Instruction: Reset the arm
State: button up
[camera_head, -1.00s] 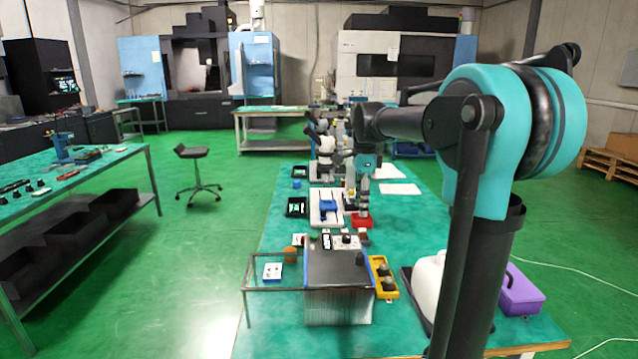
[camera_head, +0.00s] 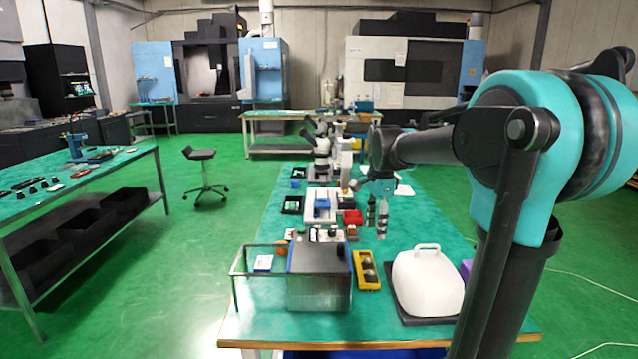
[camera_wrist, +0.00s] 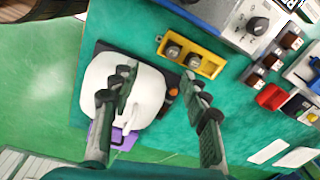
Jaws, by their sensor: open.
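My gripper (camera_head: 377,215) hangs from my arm above the green-topped table, pointing down, to the right of the red box. In the wrist view my gripper (camera_wrist: 158,92) has its two fingers spread wide, with nothing between them held. My arm reaches out from the right of the head view over the table.
A grey box (camera_head: 318,275) with a metal rail is at the front. A red box (camera_head: 352,218) and a microscope (camera_head: 322,160) lie farther back. A purple box (camera_wrist: 124,138) is near the jug.

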jog(key=s+d+f+n+t, duration=0.1)
jog(key=s+f+n, duration=0.4)
jog(key=s+f, duration=0.1)
jog(key=s+d+f+n+t, duration=0.1)
jog(key=s+f+n, duration=0.4)
jog(key=s+f, duration=0.2)
jog(key=s+d+f+n+t, duration=0.1)
jog(key=s+f+n, duration=0.4)
jog(key=s+f, duration=0.2)
jog(key=shift+s+f+t, duration=0.25)
jog(key=shift+s+t, duration=0.05)
jog(key=shift+s, duration=0.15)
jog(key=shift+c, duration=0.5)
